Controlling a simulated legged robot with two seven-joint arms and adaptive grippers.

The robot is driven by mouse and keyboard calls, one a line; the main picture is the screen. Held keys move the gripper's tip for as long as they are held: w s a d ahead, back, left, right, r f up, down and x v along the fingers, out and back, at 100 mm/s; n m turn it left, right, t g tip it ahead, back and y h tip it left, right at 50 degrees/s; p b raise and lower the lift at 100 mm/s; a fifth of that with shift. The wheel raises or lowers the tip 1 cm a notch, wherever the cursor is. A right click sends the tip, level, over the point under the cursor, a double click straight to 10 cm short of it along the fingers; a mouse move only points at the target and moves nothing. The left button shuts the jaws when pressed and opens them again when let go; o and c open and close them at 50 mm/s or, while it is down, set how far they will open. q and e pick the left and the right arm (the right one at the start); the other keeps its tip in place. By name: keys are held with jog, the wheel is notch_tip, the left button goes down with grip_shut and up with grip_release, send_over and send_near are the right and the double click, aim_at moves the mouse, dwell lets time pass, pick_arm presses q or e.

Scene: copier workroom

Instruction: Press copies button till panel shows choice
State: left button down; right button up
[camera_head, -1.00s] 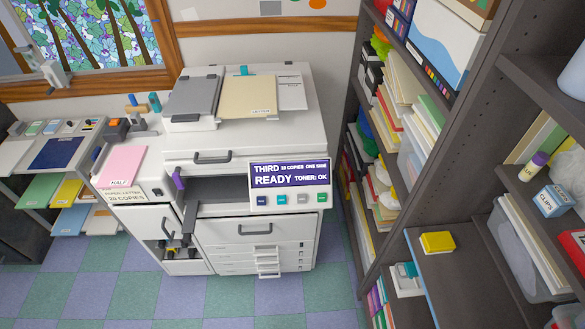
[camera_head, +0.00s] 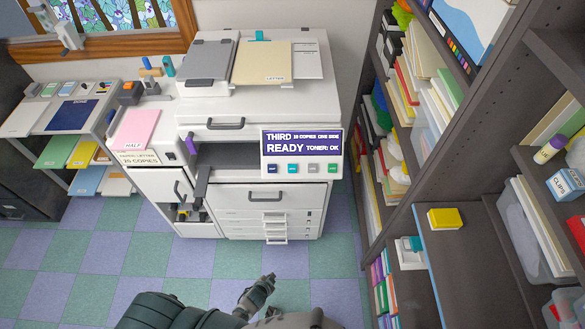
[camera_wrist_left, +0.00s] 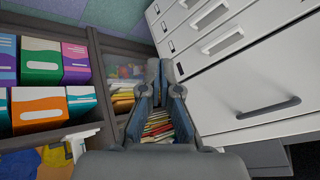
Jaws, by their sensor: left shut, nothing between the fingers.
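The copier (camera_head: 262,110) stands ahead in the head view. Its purple panel (camera_head: 301,143) reads THIRD, a copies count too small to read surely, ONE SIDE, READY and TONER: OK. Below is a row of buttons: dark blue (camera_head: 272,169), teal (camera_head: 293,169), grey (camera_head: 313,169) and green (camera_head: 333,169). Their labels are too small to read. My left gripper (camera_head: 270,279) is shut and empty, low over the floor in front of the copier, well apart from the buttons. Its fingers also show in the left wrist view (camera_wrist_left: 160,72). My right gripper is not in view.
A note card (camera_head: 138,158) on the copier's left side reads letter and copies. Paper drawers (camera_head: 275,222) are at the copier's front, with a lower handle sticking out. A dark shelf unit (camera_head: 385,215) stands close on the right. The checkered floor (camera_head: 120,255) is free at the left front.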

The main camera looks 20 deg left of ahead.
pick_arm(q)
jog(key=w+d+r+m+t, duration=0.2)
jog(key=w+r+t, duration=0.1)
jog(key=w+r, duration=0.65)
jog(key=m+t, duration=0.3)
jog(key=t, duration=0.2)
send_near(292, 173)
jog(key=d+f, duration=0.3)
jog(key=f, duration=0.4)
notch_tip(292, 173, up, 14)
jog(key=t+p, duration=0.1)
jog(key=t, duration=0.2)
jog(key=shift+w+f+m, duration=0.2)
jog(key=shift+w+m, duration=0.2)
jog(key=shift+w, duration=0.05)
jog(key=shift+f, duration=0.1)
jog(key=shift+w+a+f+b, duration=0.3)
jog(key=shift+w+f+b, duration=0.6)
jog(key=shift+w, duration=0.2)
jog(key=shift+w+a+f+b, duration=0.35)
jog(key=shift+w+f+b, duration=0.45)
jog(key=shift+w+f, duration=0.25)
jog(key=shift+w+a+f+b, duration=0.3)
jog(key=shift+w+f+b, duration=0.55)
jog(key=shift+w, duration=0.3)
jog(key=shift+w+a+f, duration=0.1)
jog(key=shift+w+f, duration=0.05)
jog(key=shift+w, duration=0.1)
